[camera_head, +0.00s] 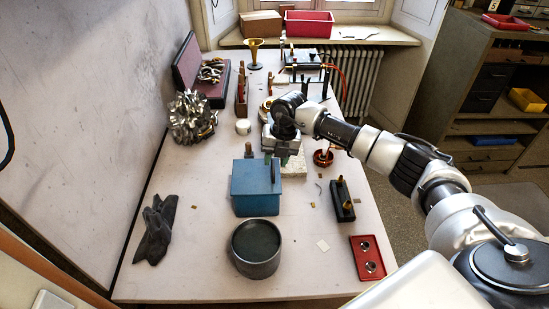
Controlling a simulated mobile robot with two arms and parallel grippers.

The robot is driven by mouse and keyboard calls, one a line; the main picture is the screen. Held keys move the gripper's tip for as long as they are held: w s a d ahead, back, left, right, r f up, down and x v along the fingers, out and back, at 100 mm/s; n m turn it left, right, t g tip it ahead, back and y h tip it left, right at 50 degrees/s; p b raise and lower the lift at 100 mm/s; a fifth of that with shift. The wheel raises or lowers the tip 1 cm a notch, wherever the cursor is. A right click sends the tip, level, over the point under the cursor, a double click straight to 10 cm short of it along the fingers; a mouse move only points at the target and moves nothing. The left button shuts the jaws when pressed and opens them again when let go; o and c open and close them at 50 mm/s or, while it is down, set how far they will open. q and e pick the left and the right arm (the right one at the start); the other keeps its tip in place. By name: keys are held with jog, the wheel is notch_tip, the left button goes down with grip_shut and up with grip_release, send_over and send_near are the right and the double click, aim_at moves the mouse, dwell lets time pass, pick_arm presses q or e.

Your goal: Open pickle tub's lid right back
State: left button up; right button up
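The pickle tub appears to be the blue box (256,202) near the middle of the bench. Its flat blue lid (252,177) lies closed on top, with a dark upright handle (276,172) at the right side. My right gripper (276,160) points down just behind the tub's back edge. Its two greenish fingertips are apart with nothing visible between them. Whether a finger touches the lid cannot be told. My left gripper is not in view.
A round dark grey pot (257,262) stands in front of the tub. Dark gloves (156,232) lie left, a black block (342,201) and red tray (358,244) right. A pale block (294,166) sits beside my gripper. The bench left of the tub is mostly clear.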

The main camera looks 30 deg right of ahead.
jog(key=shift+a+f, duration=0.2)
jog(key=shift+f, duration=0.6)
grip_shut()
